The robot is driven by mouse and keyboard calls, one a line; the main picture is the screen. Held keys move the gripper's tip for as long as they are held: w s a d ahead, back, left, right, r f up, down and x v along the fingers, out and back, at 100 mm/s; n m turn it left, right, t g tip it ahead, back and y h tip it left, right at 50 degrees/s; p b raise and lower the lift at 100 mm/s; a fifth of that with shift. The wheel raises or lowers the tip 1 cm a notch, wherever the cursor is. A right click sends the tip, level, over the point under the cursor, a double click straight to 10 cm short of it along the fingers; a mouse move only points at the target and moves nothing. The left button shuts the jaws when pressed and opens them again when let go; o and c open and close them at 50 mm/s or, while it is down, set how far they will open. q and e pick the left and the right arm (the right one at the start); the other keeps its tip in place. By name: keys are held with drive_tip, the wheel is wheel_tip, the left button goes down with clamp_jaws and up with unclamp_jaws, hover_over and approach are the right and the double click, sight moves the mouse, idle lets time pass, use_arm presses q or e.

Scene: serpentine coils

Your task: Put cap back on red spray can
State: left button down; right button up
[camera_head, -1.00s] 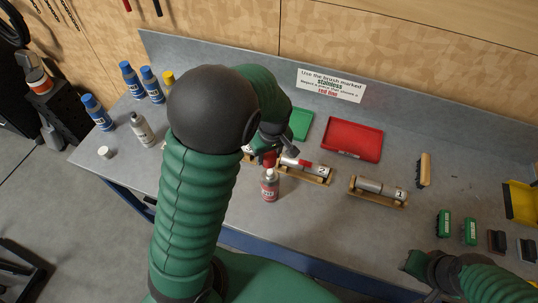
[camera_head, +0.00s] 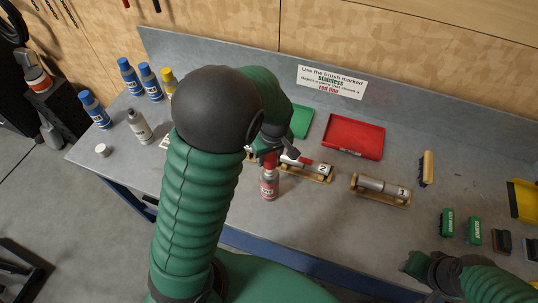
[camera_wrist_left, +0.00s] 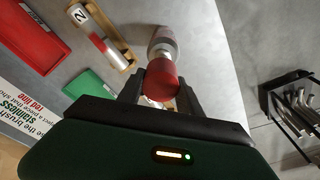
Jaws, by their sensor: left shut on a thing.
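The red spray can (camera_head: 269,187) stands upright near the bench's front edge, with a silver shoulder and a red-and-white label. Its red cap (camera_head: 269,161) is at the top of the can, in line with it. My left gripper (camera_head: 271,150) is shut on the cap, coming from above. In the left wrist view the cap (camera_wrist_left: 161,80) sits between the two dark fingers (camera_wrist_left: 160,95), with the can (camera_wrist_left: 162,42) beyond it. The cap hides the can's nozzle, and I cannot tell whether it is fully seated. My right gripper (camera_head: 415,263) is at the lower right, its fingers unclear.
Metal cylinders on wooden cradles, marked 2 (camera_head: 308,168) and 1 (camera_head: 380,188), lie right of the can. A red tray (camera_head: 353,136) and green tray (camera_head: 300,121) lie behind. Blue-capped bottles (camera_head: 130,76), a grey bottle (camera_head: 139,127) and a white cap (camera_head: 102,150) stand left.

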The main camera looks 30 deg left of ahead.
use_arm(q)
drive_tip(key=shift+d, duration=0.1)
drive_tip(key=shift+s+f+b, duration=0.1)
drive_tip(key=shift+f+b, duration=0.2)
drive_tip(key=shift+f, duration=0.65)
drive_tip(key=shift+b, duration=0.3)
drive_tip(key=shift+f+b, duration=0.45)
drive_tip(key=shift+f, duration=0.4)
drive_tip(key=shift+f, duration=0.4)
drive_tip(key=shift+f+b, duration=0.3)
drive_tip(key=shift+f, duration=0.05)
idle(0.3)
idle(0.3)
drive_tip(key=shift+f, duration=0.1)
